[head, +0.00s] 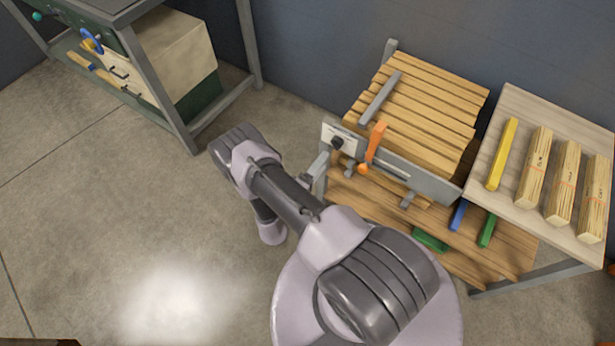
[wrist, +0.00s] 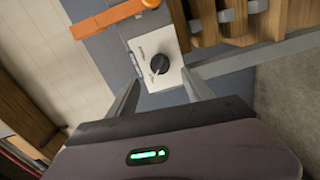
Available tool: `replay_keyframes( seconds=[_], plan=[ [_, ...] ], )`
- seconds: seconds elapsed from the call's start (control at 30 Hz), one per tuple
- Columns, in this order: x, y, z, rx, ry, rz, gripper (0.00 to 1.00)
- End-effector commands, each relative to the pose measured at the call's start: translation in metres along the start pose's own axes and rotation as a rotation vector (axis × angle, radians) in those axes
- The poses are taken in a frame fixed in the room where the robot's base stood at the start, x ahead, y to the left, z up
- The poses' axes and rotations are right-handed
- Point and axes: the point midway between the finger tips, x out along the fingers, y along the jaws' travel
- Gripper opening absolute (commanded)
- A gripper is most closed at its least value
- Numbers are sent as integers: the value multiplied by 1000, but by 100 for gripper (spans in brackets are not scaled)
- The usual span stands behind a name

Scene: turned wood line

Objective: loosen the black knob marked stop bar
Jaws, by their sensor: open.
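A black knob (wrist: 160,64) with a pale pointer line sits on a white plate (wrist: 150,50) in the wrist view. The lettering on the plate is too small to read. In the head view the knob (head: 337,143) is at the left front corner of the slatted wooden rack. My gripper (wrist: 160,77) is open and empty. Its fingers point toward the plate, one to each side of the knob as seen in the wrist view. Whether they touch anything cannot be told. In the head view my gripper (head: 318,168) is just below and left of the plate.
An orange lever (head: 375,145) stands right beside the plate, and shows in the wrist view (wrist: 115,17). The rack's front rail (head: 415,176) runs to the right. A side table (head: 513,105) holds a yellow bar and several wood bundles. Open floor lies left.

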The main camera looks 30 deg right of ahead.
Motion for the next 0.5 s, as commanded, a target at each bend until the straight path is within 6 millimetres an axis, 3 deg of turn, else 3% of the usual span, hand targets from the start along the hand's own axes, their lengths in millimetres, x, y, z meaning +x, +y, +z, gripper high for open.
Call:
replay_keyframes(
  seconds=[0.1, 0.2, 0.33, 0.5],
  plan=[
    [-40, 4, -2, -1, 9, -1, 59],
    [-66, 2, -1, -1, 7, -1, 59],
    [-88, 1, 0, -1, 3, 0, 59],
    [-97, 0, 1, -1, -1, 0, 59]
  ],
)
